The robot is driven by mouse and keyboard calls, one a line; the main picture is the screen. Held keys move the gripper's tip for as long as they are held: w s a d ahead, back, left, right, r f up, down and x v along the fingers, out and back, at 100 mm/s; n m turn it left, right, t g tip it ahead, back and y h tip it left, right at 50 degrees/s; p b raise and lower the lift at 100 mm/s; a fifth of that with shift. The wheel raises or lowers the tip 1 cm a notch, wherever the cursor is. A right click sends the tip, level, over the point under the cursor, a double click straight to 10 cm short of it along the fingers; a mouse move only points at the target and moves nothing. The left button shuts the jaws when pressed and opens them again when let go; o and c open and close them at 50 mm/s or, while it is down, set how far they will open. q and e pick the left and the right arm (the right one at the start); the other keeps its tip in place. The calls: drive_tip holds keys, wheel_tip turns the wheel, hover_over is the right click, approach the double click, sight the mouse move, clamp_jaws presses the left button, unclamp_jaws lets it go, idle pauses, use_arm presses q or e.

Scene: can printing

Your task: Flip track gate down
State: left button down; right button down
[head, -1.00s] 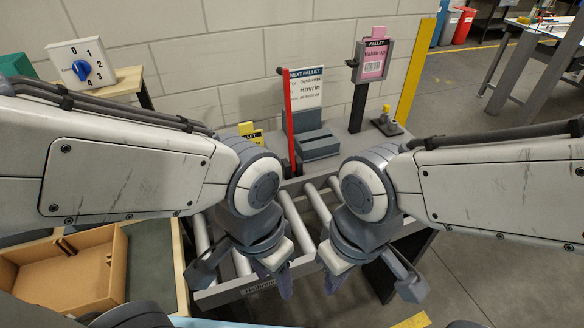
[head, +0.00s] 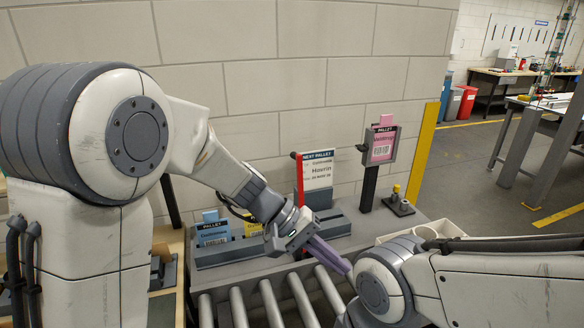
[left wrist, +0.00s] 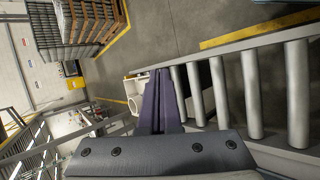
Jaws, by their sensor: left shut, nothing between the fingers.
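The track gate looks to be the red bar (head: 299,182), which stands upright at the back edge of the roller track (head: 270,304), in front of the white pallet sign. Its lower end is hidden behind my left gripper. My left gripper (head: 345,268) is shut and empty, with its purple fingers pointing right and down above the back of the rollers, in front of the bar's base. The fingers also show in the left wrist view (left wrist: 162,90), beside the rollers (left wrist: 247,92). The bar does not show there. My right gripper is out of view below the right arm.
A "NEXT PALLET" sign (head: 318,169) stands behind the track. A post with a pink pallet card (head: 382,146) is right of it. Blue (head: 212,232) and yellow (head: 252,228) cards stand in a grey rack at left. A pale bin (head: 440,230) sits at right.

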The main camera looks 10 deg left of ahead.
use_arm(q)
drive_tip(key=w+a+r+n+t+h, duration=0.1)
drive_tip(key=w+a+n+t, duration=0.3)
drive_tip(key=w+a, duration=0.6)
drive_tip(key=w+a+r+n+t+h+p, duration=0.1)
drive_tip(key=w+a+r+n+t, duration=0.1)
drive_tip(key=w+a+n+t, duration=0.3)
drive_tip(key=w+a+t, duration=0.4)
drive_tip(key=w+a, duration=0.2)
drive_tip(key=w, duration=0.5)
drive_tip(key=shift+a+h, duration=0.2)
drive_tip(key=shift+h, duration=0.2)
drive_tip(key=shift+w+r, duration=0.1)
drive_tip(key=w+d+p, duration=0.3)
drive_tip(key=d+p, duration=0.5)
drive_tip(key=d, duration=0.1)
drive_tip(key=shift+w, duration=0.1)
